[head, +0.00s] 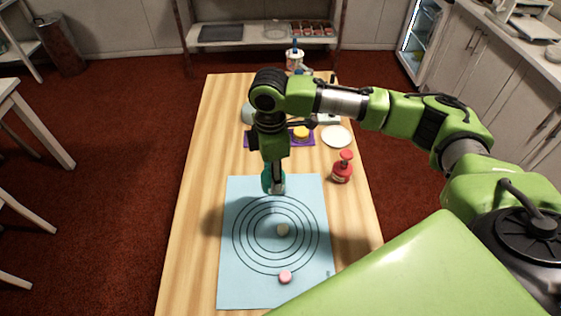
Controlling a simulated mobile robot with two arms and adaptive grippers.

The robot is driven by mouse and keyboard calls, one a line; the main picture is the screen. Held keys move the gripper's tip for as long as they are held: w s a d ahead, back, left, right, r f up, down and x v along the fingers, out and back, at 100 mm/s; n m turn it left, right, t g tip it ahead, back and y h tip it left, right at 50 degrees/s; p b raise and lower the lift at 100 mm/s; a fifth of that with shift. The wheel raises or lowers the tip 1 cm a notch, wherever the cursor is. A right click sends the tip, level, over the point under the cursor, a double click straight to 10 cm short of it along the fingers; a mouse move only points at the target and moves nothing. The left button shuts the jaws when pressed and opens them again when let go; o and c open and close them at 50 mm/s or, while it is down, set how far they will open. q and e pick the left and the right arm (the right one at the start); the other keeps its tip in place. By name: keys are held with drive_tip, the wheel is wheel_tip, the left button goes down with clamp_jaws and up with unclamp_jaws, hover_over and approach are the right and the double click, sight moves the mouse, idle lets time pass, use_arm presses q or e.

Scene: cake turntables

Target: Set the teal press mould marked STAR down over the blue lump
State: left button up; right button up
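My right gripper (275,188) comes in from the right and points down over the far edge of the light blue mat (237,288). It appears shut on a teal piece (266,182), probably the press mould; no STAR marking is legible. The mould looks raised above the table, partly hidden by the fingers. I cannot make out a blue lump. My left gripper is not in view.
Behind are a white plate (336,137), a purple tray (306,141) with a yellow piece (301,132), and a blue-topped bottle (294,60). The wooden table (197,230) is clear left of the mat.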

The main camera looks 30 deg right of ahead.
drive_tip(key=w+d+f+n, duration=0.1)
drive_tip(key=f+n, duration=0.1)
drive_tip(key=n, duration=0.1)
drive_tip(key=w+d+f+n+b, duration=0.1)
drive_tip(key=f+n, duration=0.1)
drive_tip(key=w+d+f+n+b, duration=0.1)
drive_tip(key=d+f+n, duration=0.1)
drive_tip(key=f+n, duration=0.1)
drive_tip(key=shift+w+d+f+n, duration=0.1)
drive_tip(key=shift+w+n, duration=0.2)
idle(0.5)
idle(0.3)
drive_tip(key=shift+p, duration=0.6)
drive_tip(key=shift+f, duration=0.4)
drive_tip(key=shift+f+b, duration=0.7)
drive_tip(key=shift+f, duration=0.8)
drive_tip(key=o, duration=1.3)
